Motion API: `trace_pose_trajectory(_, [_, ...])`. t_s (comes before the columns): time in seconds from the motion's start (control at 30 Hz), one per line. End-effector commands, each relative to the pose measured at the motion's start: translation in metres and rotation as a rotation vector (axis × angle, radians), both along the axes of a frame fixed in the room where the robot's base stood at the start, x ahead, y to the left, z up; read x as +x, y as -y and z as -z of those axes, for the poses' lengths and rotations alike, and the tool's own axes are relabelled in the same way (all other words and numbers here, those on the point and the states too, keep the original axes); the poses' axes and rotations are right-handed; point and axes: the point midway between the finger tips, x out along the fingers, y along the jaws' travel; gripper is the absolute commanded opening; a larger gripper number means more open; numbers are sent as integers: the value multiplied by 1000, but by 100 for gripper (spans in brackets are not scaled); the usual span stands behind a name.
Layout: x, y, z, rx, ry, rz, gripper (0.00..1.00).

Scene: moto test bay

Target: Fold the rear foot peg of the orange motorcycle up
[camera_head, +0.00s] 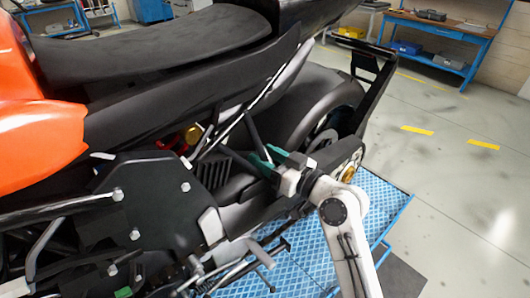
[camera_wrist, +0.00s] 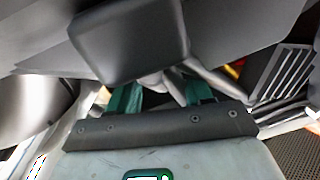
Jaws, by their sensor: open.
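The orange motorcycle (camera_head: 40,140) fills the left and middle of the head view, with its black seat and rear wheel. My gripper (camera_head: 262,158) is beside its rear part, in front of the wheel, with green fingers pointing toward the bike. In the wrist view my gripper (camera_wrist: 163,92) is open, its two green fingers apart. A dark block (camera_wrist: 130,42) with rounded edges hangs close in front of the fingers and partly covers them; it may be the rear foot peg, but I cannot tell for sure. Grey rods show behind it. I see no clear grip on anything.
The bike stands over a blue patterned platform (camera_head: 385,198). A grey lever (camera_head: 260,253) sticks out low on the bike. A black tail bracket (camera_head: 377,85) stands behind the wheel. Blue workbenches (camera_head: 440,40) are at the back. The floor at right is clear.

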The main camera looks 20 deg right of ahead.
Motion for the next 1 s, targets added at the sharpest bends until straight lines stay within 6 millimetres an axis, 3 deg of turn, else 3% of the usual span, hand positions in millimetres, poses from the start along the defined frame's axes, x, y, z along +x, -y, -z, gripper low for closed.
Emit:
trace_pose_trajectory(0.37, [5, -3, 0, -1, 0, 0, 50])
trace_pose_trajectory(0.87, [4, -2, 0, 0, -1, 0, 2])
trace_pose_trajectory(1.0, [4, -2, 0, 0, -1, 0, 0])
